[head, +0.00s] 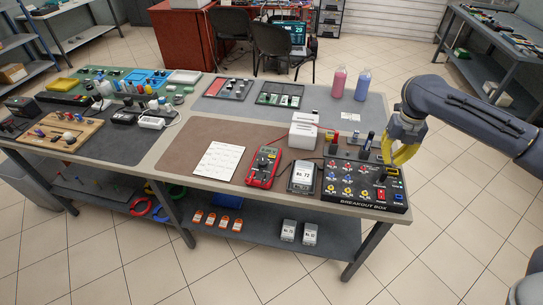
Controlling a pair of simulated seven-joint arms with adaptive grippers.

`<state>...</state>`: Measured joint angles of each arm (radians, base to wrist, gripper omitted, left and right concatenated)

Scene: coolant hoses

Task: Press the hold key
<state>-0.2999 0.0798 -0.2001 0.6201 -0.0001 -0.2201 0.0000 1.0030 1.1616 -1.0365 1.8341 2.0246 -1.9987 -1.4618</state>
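A red multimeter (263,167) with a dark dial lies on the brown mat near the table's front edge. A black breakout box (365,186) with several coloured knobs and buttons stands to its right, at the table's right end. No key marked hold can be read at this size. My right gripper (391,161) has yellow fingers that point down over the back right part of the breakout box. Its fingers look apart, with nothing seen between them. I cannot tell whether they touch the box. My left gripper is out of view.
A grey device (301,176) stands between the multimeter and the breakout box. White boxes (304,130) stand behind it. A white sheet (219,160) lies left of the multimeter. Pink (338,83) and blue (363,84) bottles stand at the back. The brown mat is partly clear.

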